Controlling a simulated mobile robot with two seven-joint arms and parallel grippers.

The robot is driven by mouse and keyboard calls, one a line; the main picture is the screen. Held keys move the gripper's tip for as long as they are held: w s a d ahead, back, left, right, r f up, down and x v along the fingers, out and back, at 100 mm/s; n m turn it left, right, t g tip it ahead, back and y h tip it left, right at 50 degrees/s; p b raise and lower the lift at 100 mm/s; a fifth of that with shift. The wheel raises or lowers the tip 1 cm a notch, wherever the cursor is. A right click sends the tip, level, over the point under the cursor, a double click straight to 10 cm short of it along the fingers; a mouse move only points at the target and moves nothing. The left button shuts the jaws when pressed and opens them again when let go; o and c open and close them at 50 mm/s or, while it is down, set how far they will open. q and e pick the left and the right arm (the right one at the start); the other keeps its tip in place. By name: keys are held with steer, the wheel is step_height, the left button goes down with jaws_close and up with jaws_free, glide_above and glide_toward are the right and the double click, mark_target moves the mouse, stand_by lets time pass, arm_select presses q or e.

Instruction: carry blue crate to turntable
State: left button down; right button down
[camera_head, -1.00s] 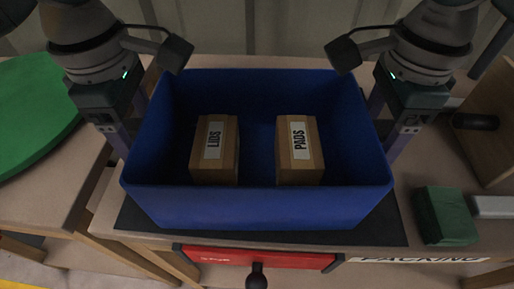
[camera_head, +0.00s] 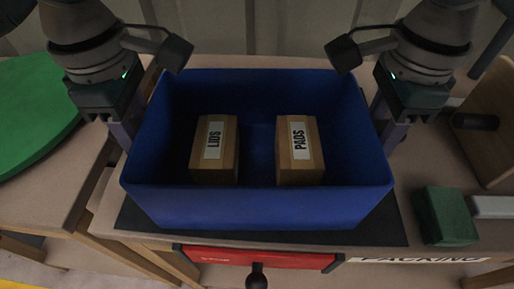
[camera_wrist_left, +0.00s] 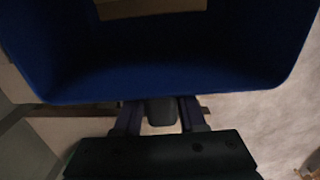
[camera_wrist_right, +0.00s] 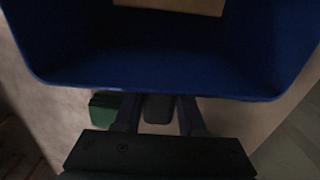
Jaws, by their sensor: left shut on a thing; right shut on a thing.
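The blue crate (camera_head: 260,207) sits over a dark mat on the bench, open side up. It holds two cardboard boxes, one marked LIDS (camera_head: 228,160) and one marked PADS (camera_head: 300,160). My left gripper (camera_head: 128,133) is shut on the crate's left wall. My right gripper (camera_head: 388,135) is shut on its right wall. In the wrist views, the crate wall lies at the left fingers (camera_wrist_left: 160,108) and right fingers (camera_wrist_right: 158,105); the fingertips are partly hidden. The green turntable (camera_head: 35,110) is at the left, cut off by the picture edge. I cannot tell whether the crate still touches the mat.
The dark mat (camera_head: 390,232) shows around the crate. A green block (camera_head: 446,216) lies right of it, with a light grey bar (camera_head: 492,207) beside. A red drawer (camera_head: 285,261) with a black handle is in front. A wooden piece (camera_head: 490,145) stands at the right.

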mark_target(134, 124)
arm_select(q)
steer(key=shift+r, duration=0.2)
arm_select(e)
steer(key=shift+r, duration=0.2)
stand_by(0.4)
